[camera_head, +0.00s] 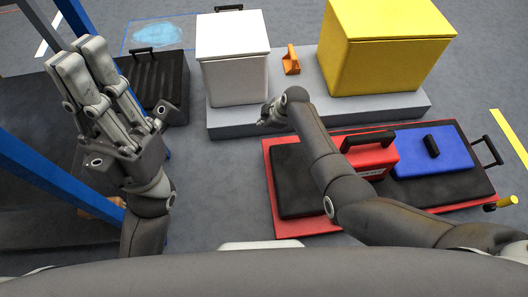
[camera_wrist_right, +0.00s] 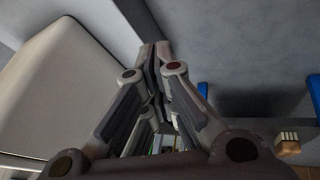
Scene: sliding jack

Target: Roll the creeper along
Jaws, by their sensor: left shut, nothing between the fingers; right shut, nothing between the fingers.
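The creeper (camera_head: 262,155), a red board with a black pad (camera_head: 300,205), lies on the floor at right in the head view. A red toolbox (camera_head: 372,158) with a black handle and a blue box (camera_head: 440,150) with a black handle sit on it. A black handle stands at its right end. My right arm crosses above the creeper and hides part of it. My right gripper (camera_head: 268,113) is shut and empty, beyond the creeper's far left corner, near the grey platform; it also shows in the right wrist view (camera_wrist_right: 155,50). My left gripper (camera_head: 78,56) is shut and empty at left, away from the creeper.
A white bin (camera_head: 232,60), an orange object (camera_head: 291,60) and a yellow bin (camera_head: 385,55) stand on the grey platform (camera_head: 300,105) behind the creeper. A black case (camera_head: 158,82) and a blue-framed rack (camera_head: 50,180) are at left. Floor between rack and creeper is clear.

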